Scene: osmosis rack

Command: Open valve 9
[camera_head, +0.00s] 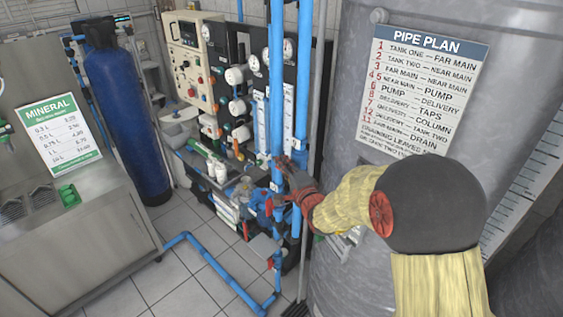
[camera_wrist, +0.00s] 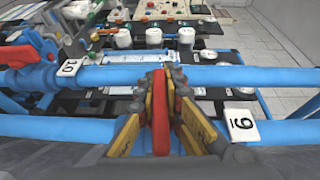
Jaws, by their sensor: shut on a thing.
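My gripper (camera_wrist: 160,118) is shut on a red lever (camera_wrist: 161,85), which stands between its yellow finger pads in the wrist view. The lever runs crosswise to the near blue pipe (camera_wrist: 285,131). A white tag marked 9 (camera_wrist: 241,122) sits on that pipe just right of the fingers. The lever's joint with the pipe is hidden by the fingers. In the head view my gripper (camera_head: 281,183) is at the blue upright pipes, and the held lever is hard to make out.
A tag marked 10 (camera_wrist: 69,68) is on the farther blue pipe, beside a red and blue valve (camera_wrist: 30,55) at left. The grey tank (camera_head: 345,110) with the pipe plan (camera_head: 425,85) stands close right of the pipes. A floor pipe (camera_head: 222,276) crosses the tiles.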

